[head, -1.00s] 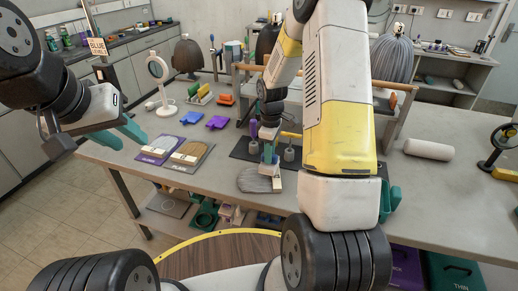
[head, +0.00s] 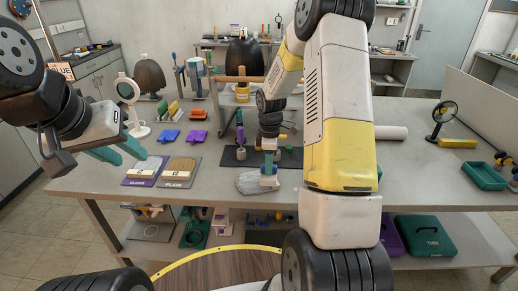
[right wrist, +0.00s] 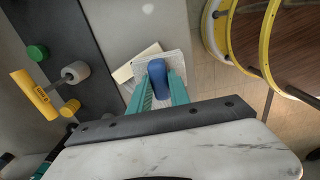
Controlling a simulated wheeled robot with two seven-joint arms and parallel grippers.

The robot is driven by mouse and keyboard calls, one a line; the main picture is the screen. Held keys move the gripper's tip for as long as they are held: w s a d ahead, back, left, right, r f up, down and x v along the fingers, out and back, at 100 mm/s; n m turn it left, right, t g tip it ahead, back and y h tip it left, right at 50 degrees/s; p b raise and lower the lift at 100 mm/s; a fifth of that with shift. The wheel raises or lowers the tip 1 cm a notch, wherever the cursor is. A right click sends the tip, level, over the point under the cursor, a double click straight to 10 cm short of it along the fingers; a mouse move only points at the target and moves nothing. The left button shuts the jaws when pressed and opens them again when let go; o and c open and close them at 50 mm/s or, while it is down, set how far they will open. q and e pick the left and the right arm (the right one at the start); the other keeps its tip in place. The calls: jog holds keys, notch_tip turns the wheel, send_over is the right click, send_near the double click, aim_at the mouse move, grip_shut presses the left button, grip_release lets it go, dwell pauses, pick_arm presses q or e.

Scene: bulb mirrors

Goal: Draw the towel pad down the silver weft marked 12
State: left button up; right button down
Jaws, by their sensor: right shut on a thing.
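A silver-grey weft (head: 255,183) lies at the table's front edge; its striped strands show in the right wrist view (right wrist: 172,54), beside a cream band (right wrist: 134,66). I cannot read a 12 on it. My right gripper (head: 268,176) is over the weft's right part, shut on a blue rounded piece (right wrist: 158,72), which I take for the towel pad. The pad's underside is hidden, so I cannot tell whether it touches the strands.
A grey weft lies on a purple mat (head: 135,182), a brown one on a grey mat (head: 172,183). A dark mat (head: 232,158) with small pieces lies behind my right gripper. A round mirror (head: 128,90) stands left; a white roll (head: 390,133) lies right.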

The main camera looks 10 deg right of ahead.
jog(key=shift+f, duration=1)
jog(key=shift+f, duration=0.1)
jog(key=shift+f, duration=0.2)
jog(key=shift+f, duration=0.15)
jog(key=shift+r, duration=2.5)
notch_tip(320, 180, down, 4)
jog(key=shift+f, duration=0.15)
